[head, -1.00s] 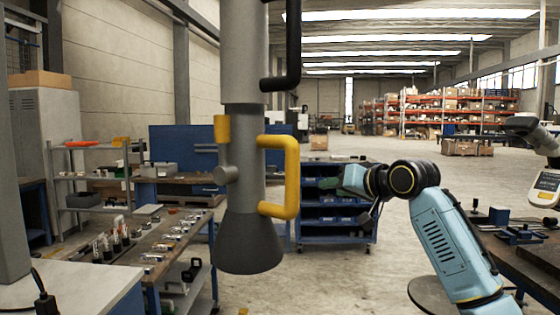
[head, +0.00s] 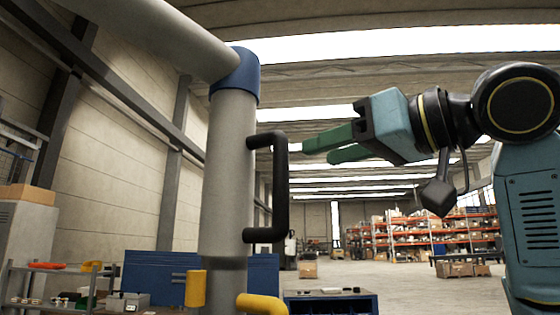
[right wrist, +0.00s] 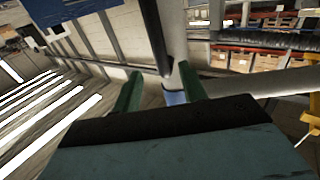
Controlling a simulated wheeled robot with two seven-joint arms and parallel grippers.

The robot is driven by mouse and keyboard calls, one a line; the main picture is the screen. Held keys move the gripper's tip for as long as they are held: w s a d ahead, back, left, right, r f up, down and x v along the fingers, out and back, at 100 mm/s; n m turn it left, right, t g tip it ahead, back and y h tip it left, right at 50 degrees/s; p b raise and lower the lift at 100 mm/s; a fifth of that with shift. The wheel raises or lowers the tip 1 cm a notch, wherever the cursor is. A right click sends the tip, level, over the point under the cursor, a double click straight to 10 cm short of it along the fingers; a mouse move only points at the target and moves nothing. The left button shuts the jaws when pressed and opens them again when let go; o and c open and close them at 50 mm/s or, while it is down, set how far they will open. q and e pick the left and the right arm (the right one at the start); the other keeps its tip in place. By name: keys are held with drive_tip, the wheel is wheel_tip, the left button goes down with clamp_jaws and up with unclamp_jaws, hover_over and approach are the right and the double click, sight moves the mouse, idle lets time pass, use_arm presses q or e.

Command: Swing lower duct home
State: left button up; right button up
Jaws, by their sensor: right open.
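The grey lower duct (head: 228,180) hangs upright in the head view, below a blue joint (head: 235,76). A black handle (head: 281,190) stands out from its right side, and the top of a yellow handle (head: 262,304) shows lower down. My right gripper (head: 318,150) is level with the upper part of the black handle, just right of it, with its green fingers apart and pointing at it. It holds nothing. The right wrist view shows the two fingers (right wrist: 158,85) spread, with a dark bar (right wrist: 155,38) beyond them that looks like the black handle. My left gripper is out of view.
A grey overhead pipe (head: 150,30) runs from the blue joint to the upper left. Blue panels (head: 150,276) and a blue cabinet (head: 331,303) stand behind the duct. Orange shelving (head: 430,235) is far off. The space right of the black handle is free apart from my right arm.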

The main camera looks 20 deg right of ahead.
sight(287, 162)
drive_tip(key=p+x, duration=0.1)
drive_tip(key=x, duration=0.8)
drive_tip(key=shift+w+a+p, duration=0.15)
drive_tip(key=shift+w+p, duration=0.15)
drive_tip(key=shift+c, duration=0.4)
